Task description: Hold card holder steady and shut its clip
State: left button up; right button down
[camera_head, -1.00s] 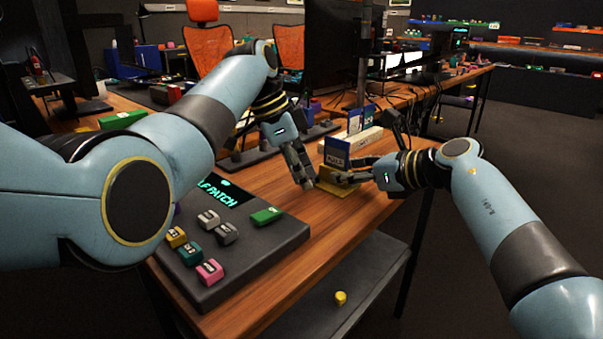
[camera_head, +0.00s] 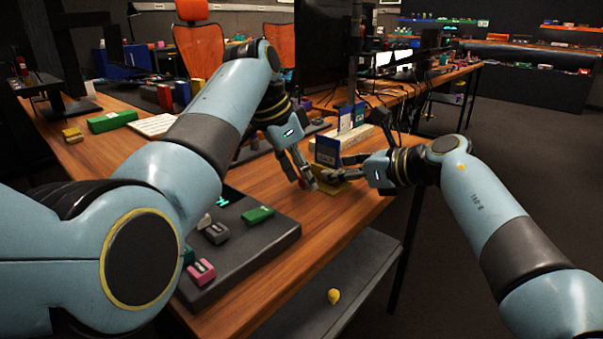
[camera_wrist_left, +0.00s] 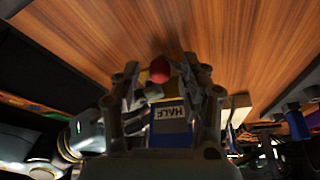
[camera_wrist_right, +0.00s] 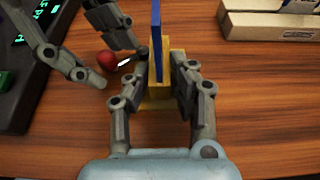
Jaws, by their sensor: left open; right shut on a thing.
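The card holder (camera_wrist_right: 158,98) is a small yellow block on the wooden table, with an upright blue card (camera_head: 327,150) in it. A red ball knob (camera_wrist_right: 107,61) on a short dark lever, seemingly the clip, sticks out from the holder's left side. My right gripper (camera_wrist_right: 158,68) is shut on the holder, one finger on each side of it. My left gripper (camera_wrist_left: 160,70) is open, its fingers on either side of the red knob; contact cannot be told. In the head view the holder is partly hidden by my fingers.
A pale long box (camera_head: 352,137) with cards lies behind the holder. A dark panel (camera_head: 262,240) with coloured blocks stands at the left front. The table's right edge is close to my right gripper. Bare wood lies in front of the holder.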

pick_arm(q)
jog(key=v, duration=1.2)
notch_tip(320, 180, down, 4)
jog(key=g+y, duration=0.2)
jog(key=w+d+r+y, duration=0.2)
jog(key=w+d+r, duration=0.1)
jog(key=d+r, duration=0.1)
jog(key=f, duration=1.1)
jog(key=shift+s+d+f, duration=0.1)
jog(key=shift+s+d, duration=0.05)
jog(key=shift+s, duration=0.1)
